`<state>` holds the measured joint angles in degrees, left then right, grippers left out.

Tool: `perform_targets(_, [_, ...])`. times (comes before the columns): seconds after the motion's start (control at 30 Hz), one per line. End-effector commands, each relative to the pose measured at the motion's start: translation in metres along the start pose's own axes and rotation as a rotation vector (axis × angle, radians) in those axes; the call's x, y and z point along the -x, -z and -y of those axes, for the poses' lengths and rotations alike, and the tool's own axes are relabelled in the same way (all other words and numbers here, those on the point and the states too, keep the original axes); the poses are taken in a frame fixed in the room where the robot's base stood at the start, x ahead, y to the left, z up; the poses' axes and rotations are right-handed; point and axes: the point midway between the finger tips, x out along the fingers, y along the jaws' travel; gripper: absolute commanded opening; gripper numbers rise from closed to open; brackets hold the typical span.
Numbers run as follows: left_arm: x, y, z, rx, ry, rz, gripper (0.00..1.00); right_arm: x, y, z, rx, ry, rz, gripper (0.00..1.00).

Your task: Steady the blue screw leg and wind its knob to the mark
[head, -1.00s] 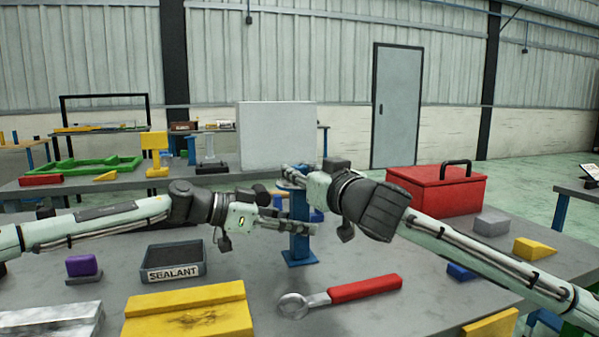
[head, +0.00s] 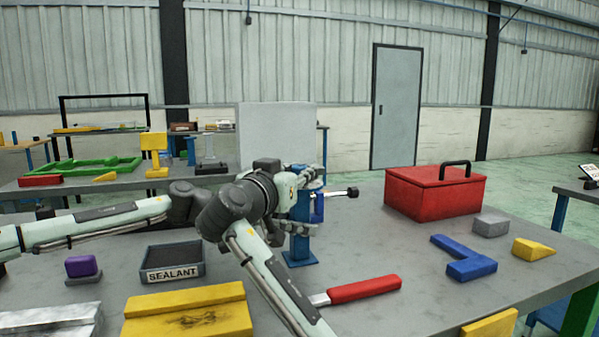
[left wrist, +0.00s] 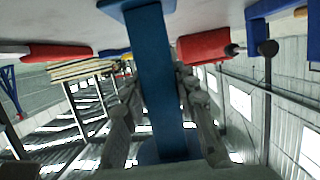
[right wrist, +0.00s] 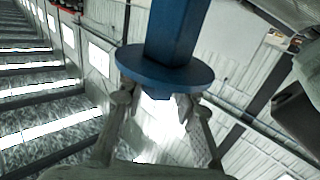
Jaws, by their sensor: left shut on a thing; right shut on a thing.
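The blue screw leg (head: 300,251) stands upright on its square foot on the grey bench. My left gripper (head: 302,228) is shut around its post, which also runs between the fingers in the left wrist view (left wrist: 158,80). My right gripper (head: 312,177) is at the top of the leg, above the left one. In the right wrist view its fingers (right wrist: 158,103) close at the leg's round blue disc (right wrist: 165,70). The knob between them is mostly hidden by the disc and fingers. I cannot make out the mark.
A red toolbox (head: 432,192) stands right of the leg. A red-handled wrench (head: 362,290) lies in front, partly behind my right arm. A sealant tray (head: 172,268) and yellow block (head: 187,312) are at left. A blue angle piece (head: 466,262) lies at right.

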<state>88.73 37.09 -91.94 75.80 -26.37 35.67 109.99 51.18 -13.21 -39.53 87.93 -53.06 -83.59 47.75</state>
Motion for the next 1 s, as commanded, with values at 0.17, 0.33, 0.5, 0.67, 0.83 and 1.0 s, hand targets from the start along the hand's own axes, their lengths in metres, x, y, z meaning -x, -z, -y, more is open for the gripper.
perform_targets(0.17, [-0.0001,0.0021,-0.0014,0.000,-0.004,-0.003,0.00,-0.0019,-0.0065,0.0000,0.006,-0.093,0.014,0.00])
perform_targets(0.33, [0.0001,0.0023,-0.0013,0.000,-0.003,-0.004,0.00,-0.0020,-0.0068,-0.0009,0.006,-0.140,0.013,0.00])
perform_targets(0.5, [0.0003,0.0026,-0.0011,0.000,-0.003,-0.004,0.00,-0.0016,-0.0077,-0.0006,0.007,-0.157,0.014,0.00])
perform_targets(0.67, [0.0004,0.0027,-0.0009,0.001,-0.003,-0.004,0.00,-0.0014,-0.0080,-0.0006,0.007,-0.163,0.014,0.00])
perform_targets(0.83, [0.0005,0.0030,-0.0007,0.000,-0.002,-0.005,0.00,-0.0014,-0.0086,-0.0006,0.008,-0.165,0.015,0.00])
perform_targets(1.0, [0.0007,0.0032,-0.0005,0.000,-0.001,-0.005,0.00,-0.0014,-0.0091,-0.0005,0.008,-0.165,0.016,0.00])
